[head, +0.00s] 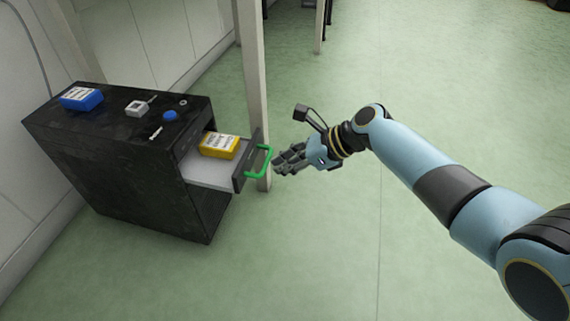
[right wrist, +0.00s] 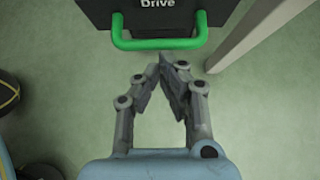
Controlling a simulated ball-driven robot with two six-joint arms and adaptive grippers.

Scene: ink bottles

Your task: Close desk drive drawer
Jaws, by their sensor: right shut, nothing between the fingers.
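The drive drawer (head: 240,172) stands pulled out of the black desk cabinet (head: 130,170). A yellow ink box (head: 219,147) lies inside it. The drawer has a green handle (head: 262,163) on its front. In the right wrist view the drawer front (right wrist: 160,12) reads "Drive" and its green handle (right wrist: 160,43) is straight ahead of the fingertips. My right gripper (head: 277,168) is shut and empty, just right of the handle. In the right wrist view its fingertips (right wrist: 158,72) come together a short gap below the handle, not touching it. My left gripper is not in view.
On the cabinet top are a blue box (head: 81,98), a small grey-white item (head: 138,108), a blue cap-like piece (head: 170,115) and small loose parts. A pale post (head: 252,80) stands behind the drawer. The green floor at right is clear.

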